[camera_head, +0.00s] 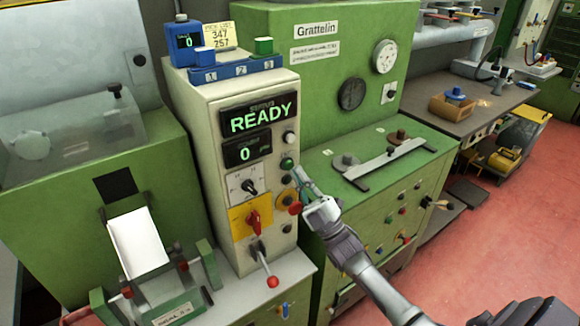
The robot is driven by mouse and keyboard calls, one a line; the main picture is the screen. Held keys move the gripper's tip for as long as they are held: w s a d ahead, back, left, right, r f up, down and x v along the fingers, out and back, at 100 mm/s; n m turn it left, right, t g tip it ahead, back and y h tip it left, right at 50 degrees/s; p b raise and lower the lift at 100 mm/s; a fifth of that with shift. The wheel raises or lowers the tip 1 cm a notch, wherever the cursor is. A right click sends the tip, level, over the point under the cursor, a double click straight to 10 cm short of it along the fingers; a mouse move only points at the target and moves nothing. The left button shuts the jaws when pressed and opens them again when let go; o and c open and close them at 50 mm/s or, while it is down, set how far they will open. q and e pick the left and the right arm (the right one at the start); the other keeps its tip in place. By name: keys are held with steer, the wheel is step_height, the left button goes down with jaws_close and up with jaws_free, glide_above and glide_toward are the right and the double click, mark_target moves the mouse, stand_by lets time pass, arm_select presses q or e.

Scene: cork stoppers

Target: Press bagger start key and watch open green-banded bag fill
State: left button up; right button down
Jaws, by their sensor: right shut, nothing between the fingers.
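The bagger's cream control panel (215,145) stands in the middle, with a lit READY display (259,118) and a counter reading 0 (247,151). A round green key (287,163) is on its right side, below a white key (290,138). My right gripper (297,172) is shut and empty, its tips close to the green key; I cannot tell whether they touch. At lower left, a white sheet-like piece (138,243) slopes below a dark opening. A frame with a green-edged label (178,311) sits below; I cannot make out an open bag. My left gripper is not in view.
A red-knobbed lever (271,281) sticks out low on the panel. A blue rack (234,71) on top holds a blue block and a green block (263,46). The green Grattelin machine (330,75) stands behind right. Red floor at right is mostly open.

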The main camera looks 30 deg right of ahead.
steer(key=shift+w, duration=0.4)
steer(key=shift+w+b, duration=0.4)
steer(key=shift+b, duration=0.1)
stand_by(0.4)
steer(key=shift+s, duration=0.1)
stand_by(0.3)
steer(key=shift+s+p, duration=0.4)
steer(key=shift+s, duration=0.35)
steer(key=shift+s, duration=0.1)
steer(key=s+p, duration=0.1)
steer(key=s, duration=0.1)
steer(key=s+p, duration=0.1)
steer(key=s, duration=0.1)
steer(key=shift+s+d, duration=0.2)
steer(key=shift+s, duration=0.2)
stand_by(0.5)
